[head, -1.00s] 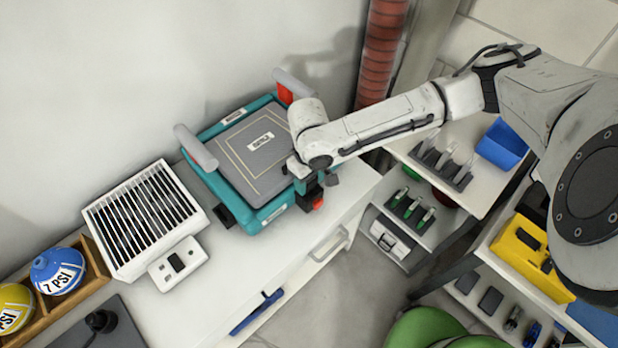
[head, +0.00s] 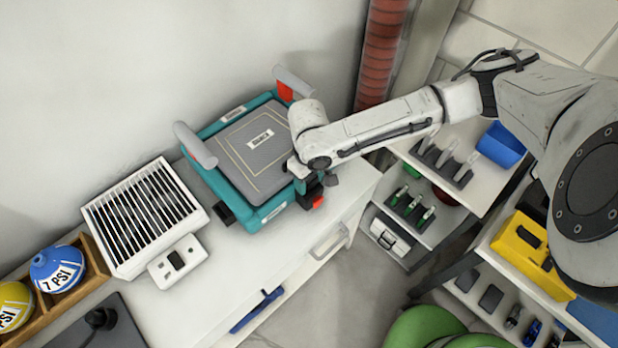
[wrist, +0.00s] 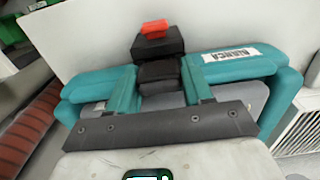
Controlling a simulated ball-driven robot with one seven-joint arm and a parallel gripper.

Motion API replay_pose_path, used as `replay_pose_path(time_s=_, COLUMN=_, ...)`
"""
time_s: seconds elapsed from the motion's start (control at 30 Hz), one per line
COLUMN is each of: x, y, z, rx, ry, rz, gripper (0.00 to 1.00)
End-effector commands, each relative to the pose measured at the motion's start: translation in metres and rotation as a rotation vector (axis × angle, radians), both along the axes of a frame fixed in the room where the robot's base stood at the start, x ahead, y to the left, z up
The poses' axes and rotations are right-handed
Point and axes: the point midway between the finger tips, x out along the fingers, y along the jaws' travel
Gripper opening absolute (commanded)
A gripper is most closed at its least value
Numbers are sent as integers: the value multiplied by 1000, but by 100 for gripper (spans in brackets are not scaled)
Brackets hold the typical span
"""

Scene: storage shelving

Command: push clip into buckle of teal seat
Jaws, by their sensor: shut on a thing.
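The teal seat (head: 270,213) with a grey padded top lies on the white counter. A black buckle with a red button (head: 318,202) is at its right front corner. In the wrist view the buckle (wrist: 158,46) is just beyond my fingertips, its red button on the far side. My gripper (wrist: 160,72) is shut on the black clip (wrist: 160,78), which lies in line with the buckle and appears to touch it. How far the clip is inserted cannot be told. In the head view my gripper (head: 303,178) is at the seat's right side, partly hidden by my wrist.
A white slatted box (head: 146,220) with a switch unit stands left of the seat. A wooden crate (head: 92,262) holds blue and yellow balls. A red ribbed column (head: 382,55) rises behind. Shelves with tools and a yellow case (head: 520,255) stand right.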

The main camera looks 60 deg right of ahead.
Motion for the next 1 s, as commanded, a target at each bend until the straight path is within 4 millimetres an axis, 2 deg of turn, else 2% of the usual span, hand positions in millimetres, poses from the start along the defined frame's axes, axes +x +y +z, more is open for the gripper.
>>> replay_pose_path(time_s=0.57, x=0, y=0, z=-6, rx=0, ry=0, rz=0, gripper=21)
replay_pose_path(time_s=0.6, x=0, y=0, z=-6, rx=0, ry=0, rz=0, gripper=51)
replay_pose_path(time_s=0.9, x=0, y=0, z=-6, rx=0, ry=0, rz=0, gripper=80)
replay_pose_path(time_s=1.0, x=0, y=0, z=-6, rx=0, ry=0, rz=0, gripper=80)
